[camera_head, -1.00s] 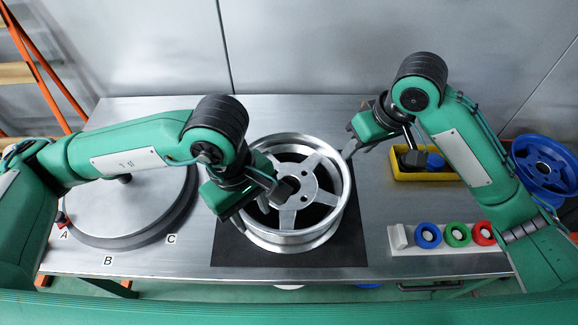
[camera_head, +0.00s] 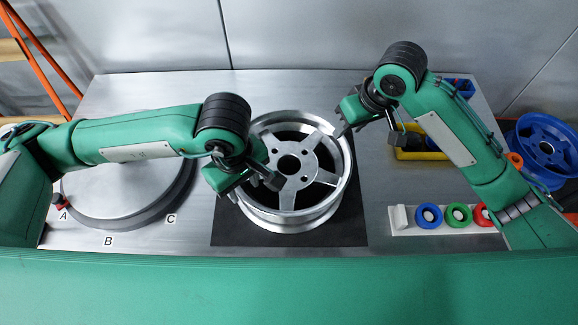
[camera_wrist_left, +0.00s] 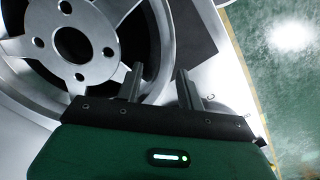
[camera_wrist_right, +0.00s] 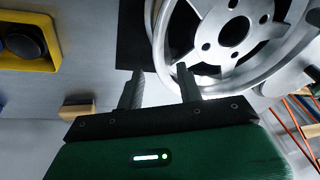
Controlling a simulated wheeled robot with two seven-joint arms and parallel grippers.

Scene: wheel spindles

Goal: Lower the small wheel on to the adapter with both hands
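A silver five-spoke wheel (camera_head: 289,197) lies flat over a dark square mat (camera_head: 235,232) at the table's middle. My left gripper (camera_head: 233,196) is at the wheel's left rim. In the left wrist view its fingers (camera_wrist_left: 160,82) are apart, with the wheel's outer edge (camera_wrist_left: 158,30) close by. My right gripper (camera_head: 341,128) is at the upper right rim. In the right wrist view its fingers (camera_wrist_right: 161,88) are apart near the wheel's rim (camera_wrist_right: 160,45). I cannot tell whether either touches the rim. I cannot make out an adapter; anything under the wheel is hidden.
A large grey disc (camera_head: 115,195) with labels A, B and C lies at left, partly behind my left arm. A white holder (camera_head: 400,218) with coloured rings stands at right. Behind it are a yellow bin (camera_head: 408,154) and a blue wheel (camera_head: 540,145).

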